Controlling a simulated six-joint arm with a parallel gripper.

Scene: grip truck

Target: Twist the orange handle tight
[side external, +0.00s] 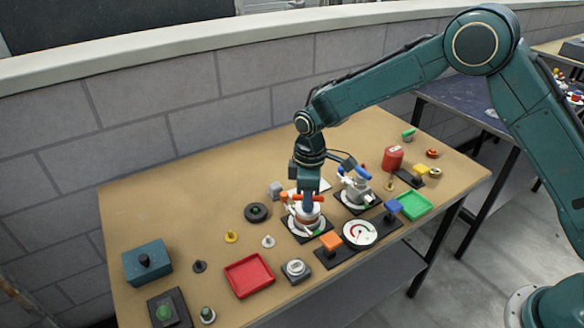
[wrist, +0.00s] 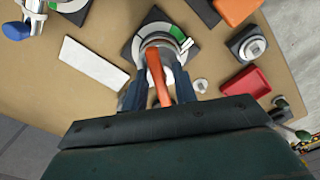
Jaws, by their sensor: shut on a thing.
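The orange handle (side external: 289,197) sits on a round metal device on a dark square plate (side external: 296,233). In the wrist view, the orange handle (wrist: 158,78) runs between the two dark fingers. My gripper (side external: 307,207) points down over the device and is shut on the handle. It also shows in the wrist view (wrist: 159,92). A pale dial ring with a green section (wrist: 178,32) surrounds the device. The fingers hide part of the handle and the device's centre.
A similar device with a blue handle (side external: 362,173) stands close on the right. A round gauge (side external: 360,233) and an orange block (side external: 331,242) lie in front. A red tray (side external: 249,275) and several small knobs lie left. The table's back left is clear.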

